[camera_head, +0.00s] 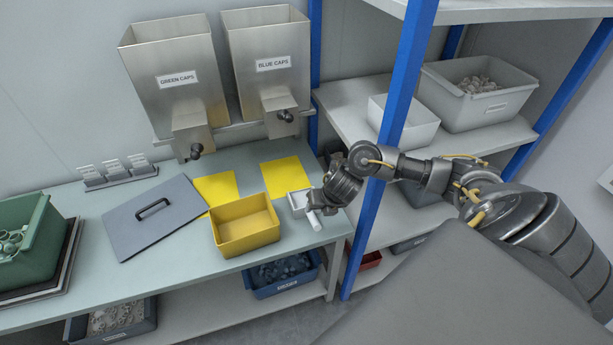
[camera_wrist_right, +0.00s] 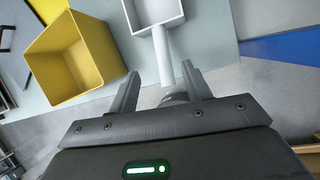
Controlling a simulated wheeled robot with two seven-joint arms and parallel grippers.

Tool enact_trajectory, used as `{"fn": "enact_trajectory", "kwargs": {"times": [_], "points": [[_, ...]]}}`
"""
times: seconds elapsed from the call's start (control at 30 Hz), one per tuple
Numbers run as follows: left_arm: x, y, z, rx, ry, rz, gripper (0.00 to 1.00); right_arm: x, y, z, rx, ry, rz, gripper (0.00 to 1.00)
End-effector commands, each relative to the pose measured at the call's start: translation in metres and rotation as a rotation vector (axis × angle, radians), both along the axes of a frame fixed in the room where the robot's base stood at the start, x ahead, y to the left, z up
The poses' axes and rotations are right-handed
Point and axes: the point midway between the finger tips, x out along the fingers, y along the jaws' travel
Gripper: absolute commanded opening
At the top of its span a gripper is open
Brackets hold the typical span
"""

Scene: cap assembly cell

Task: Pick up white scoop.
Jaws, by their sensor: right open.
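The white scoop (camera_head: 297,200) lies near the right front edge of the workbench, beside the yellow bin. In the right wrist view, its square tray (camera_wrist_right: 153,13) is at the top and its handle (camera_wrist_right: 162,55) points down between my fingers. My right gripper (camera_head: 318,203) is at the scoop; in the wrist view its two fingers (camera_wrist_right: 161,82) are apart, one on each side of the handle, with gaps visible. The handle's near end is close to the gripper body. My left gripper is out of view.
A yellow bin (camera_head: 246,243) stands left of the scoop, with yellow mats (camera_head: 285,178) behind. A grey lid (camera_head: 130,228) lies further left. A blue shelf post (camera_head: 365,232) stands close to my right arm. Cap dispensers (camera_head: 172,62) hang at the back.

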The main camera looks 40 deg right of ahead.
Motion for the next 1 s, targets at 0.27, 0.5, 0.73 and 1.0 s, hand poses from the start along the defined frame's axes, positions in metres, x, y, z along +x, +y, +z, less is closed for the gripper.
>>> {"fn": "enact_trajectory", "kwargs": {"times": [0.27, 0.5, 0.73, 1.0], "points": [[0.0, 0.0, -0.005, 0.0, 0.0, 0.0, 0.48, 0.009, -0.001, -0.023, -0.001, 0.005, 0.001, 0.49], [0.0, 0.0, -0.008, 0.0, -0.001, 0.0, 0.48, 0.021, -0.002, -0.049, -0.001, 0.002, -0.001, 0.49], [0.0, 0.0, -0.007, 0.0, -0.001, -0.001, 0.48, 0.024, -0.001, -0.054, -0.001, 0.003, 0.0, 0.49], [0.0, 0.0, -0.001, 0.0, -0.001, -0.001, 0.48, 0.038, -0.004, -0.089, 0.0, 0.003, -0.002, 0.49]]}}
